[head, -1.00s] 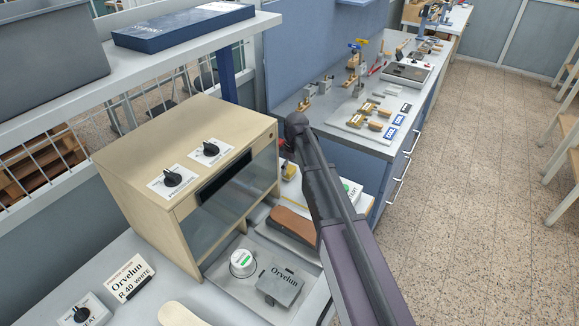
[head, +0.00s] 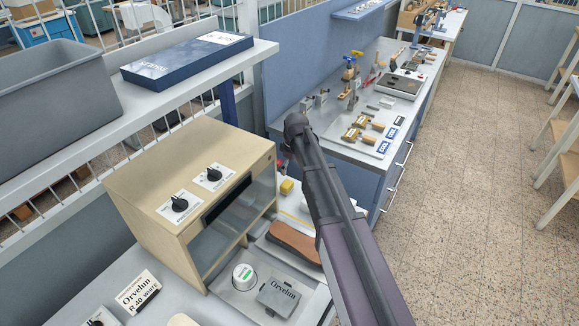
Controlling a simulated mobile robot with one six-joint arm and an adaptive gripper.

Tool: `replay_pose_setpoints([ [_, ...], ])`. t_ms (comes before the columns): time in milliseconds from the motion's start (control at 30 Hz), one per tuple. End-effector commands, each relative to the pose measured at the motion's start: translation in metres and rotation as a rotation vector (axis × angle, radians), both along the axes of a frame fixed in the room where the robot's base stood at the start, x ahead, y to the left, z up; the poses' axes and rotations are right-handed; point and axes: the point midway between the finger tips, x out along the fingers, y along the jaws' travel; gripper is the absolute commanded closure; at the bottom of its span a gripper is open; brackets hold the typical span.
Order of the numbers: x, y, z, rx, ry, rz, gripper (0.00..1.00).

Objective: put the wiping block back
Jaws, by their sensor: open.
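A long brown block (head: 293,240) with rounded ends lies on a grey tray by the beige cabinet; it may be the wiping block, but I cannot be sure. Its right end is close to my arm in the picture and may be partly covered. A small yellow piece (head: 286,186) stands behind it, near the cabinet's right side. My dark arm crosses the middle of the view from the lower right.
The beige cabinet (head: 190,170) with two knobs stands left of my arm. A shelf (head: 150,105) overhangs at left. Tools crowd the far bench (head: 335,142). The floor (head: 480,190) at right is clear.

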Motion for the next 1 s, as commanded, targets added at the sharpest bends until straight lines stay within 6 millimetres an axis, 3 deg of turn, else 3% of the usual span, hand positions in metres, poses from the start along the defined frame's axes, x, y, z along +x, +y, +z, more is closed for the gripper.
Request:
replay_pose_setpoints([
  [200, -0.0007, -0.0008, 0.0095, 0.0, 0.0, 0.0, 0.0],
  [867, -0.0009, -0.0008, 0.0096, 0.0, 0.0, 0.0, 0.0],
  [1000, -0.0085, -0.0061, 0.0096, -0.001, 0.004, -0.022, 0.0],
])
